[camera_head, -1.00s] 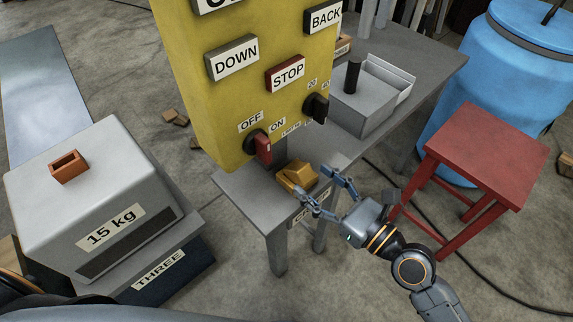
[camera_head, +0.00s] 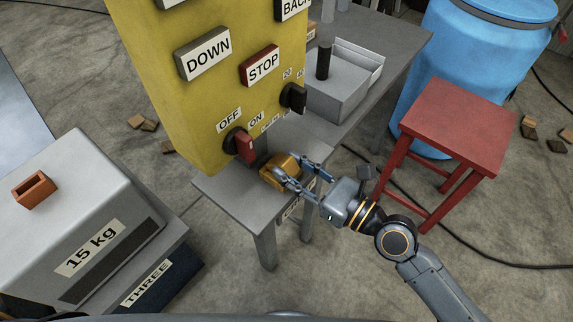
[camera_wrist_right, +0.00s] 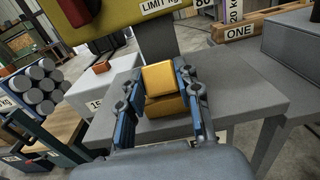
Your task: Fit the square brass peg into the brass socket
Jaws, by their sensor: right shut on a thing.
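In the right wrist view the peg (camera_wrist_right: 160,79) sits between the two blue-grey fingers, over the bench top. I cannot tell whether it still touches the bench. My left gripper is out of view.
The yellow panel (camera_head: 190,110) with its knobs hangs close over the peg. A red stool (camera_head: 455,120) and blue barrel (camera_head: 475,60) stand right. Open floor separates the bench and 15 kg block (camera_head: 70,220).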

